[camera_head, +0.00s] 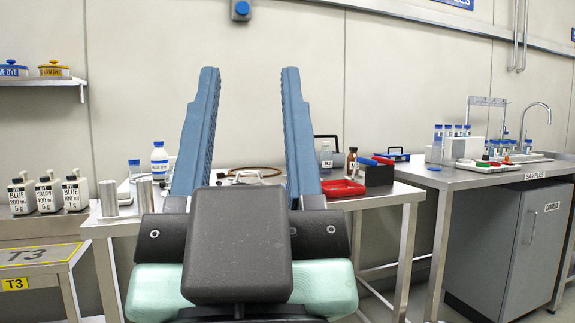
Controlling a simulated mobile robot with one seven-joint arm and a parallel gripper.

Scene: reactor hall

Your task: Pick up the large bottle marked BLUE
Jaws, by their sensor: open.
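The left one (21,194) reads BLUE, 200 ml, 5 g. The middle one (48,192) reads YELLOW, 400 ml, 6 g. The right one (76,191) reads BLUE, with its volume too small to read surely. The three look about equal in size. A white bottle with a blue cap (159,161) on the middle table has a blurred blue label. My gripper (250,73) is open and empty. Its two blue fingers stand wide apart in the foreground, right of the row, hiding part of the middle table.
A T3 stand (40,256) is at lower left. Metal cylinders (144,194) stand on the middle table (408,192), with a red tray (343,188) and a clear bottle (326,157). Dye jars sit on a wall shelf (40,81). A samples bench (440,179) is at right.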

